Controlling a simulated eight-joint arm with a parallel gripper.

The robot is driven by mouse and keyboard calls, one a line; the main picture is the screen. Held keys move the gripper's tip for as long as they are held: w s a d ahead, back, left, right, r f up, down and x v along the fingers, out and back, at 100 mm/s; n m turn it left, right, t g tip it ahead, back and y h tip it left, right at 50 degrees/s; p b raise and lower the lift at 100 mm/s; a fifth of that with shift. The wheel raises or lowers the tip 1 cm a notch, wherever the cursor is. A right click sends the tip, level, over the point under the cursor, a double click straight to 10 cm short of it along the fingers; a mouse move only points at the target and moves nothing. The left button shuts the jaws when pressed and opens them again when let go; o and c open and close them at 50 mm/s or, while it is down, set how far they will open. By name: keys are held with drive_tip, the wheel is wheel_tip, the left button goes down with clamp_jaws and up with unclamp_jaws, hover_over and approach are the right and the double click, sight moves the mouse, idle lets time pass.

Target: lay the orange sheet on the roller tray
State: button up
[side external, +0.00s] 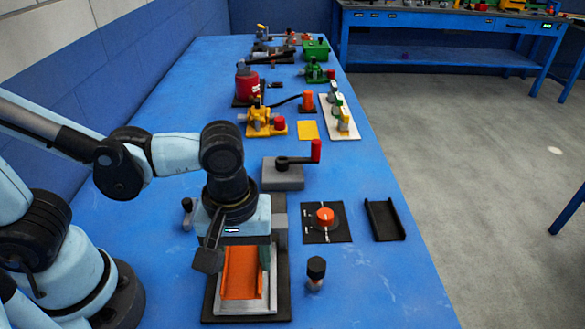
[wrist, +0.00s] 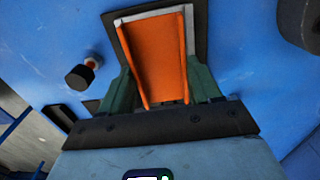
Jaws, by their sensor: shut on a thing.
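The orange sheet (side external: 240,281) is a channel-like piece with raised side edges, below my gripper (side external: 246,256) in the side view. In the wrist view the sheet (wrist: 160,50) lies between the green fingers of my gripper (wrist: 158,78), which is shut on it. Under the sheet is a pale frame on a dark base (side external: 212,310), likely the roller tray; its pale rim (wrist: 189,18) and dark border also show in the wrist view. Whether the sheet touches the frame, I cannot tell. My gripper hides the sheet's far end in the side view.
A grey block (side external: 281,178) with a red-handled crank stands behind my gripper. To the right are an orange knob (side external: 325,217) on a dark plate, an empty black channel tray (side external: 384,219) and a black knob (side external: 316,268). The table's front right is clear.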

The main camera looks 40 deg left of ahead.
sight(244, 261)
drive_tip(key=shift+f, duration=1.15)
idle(0.5)
drive_tip(key=shift+f, duration=0.35)
drive_tip(key=shift+f, duration=0.1)
drive_tip(key=shift+w+a, duration=0.15)
idle(0.4)
drive_tip(key=shift+w+a+f, duration=0.1)
drive_tip(key=shift+w+a, duration=0.05)
drive_tip(key=shift+w, duration=0.05)
drive_tip(key=shift+w+a+f, duration=0.1)
drive_tip(key=shift+f, duration=0.25)
idle(0.6)
drive_tip(key=o, duration=1.1)
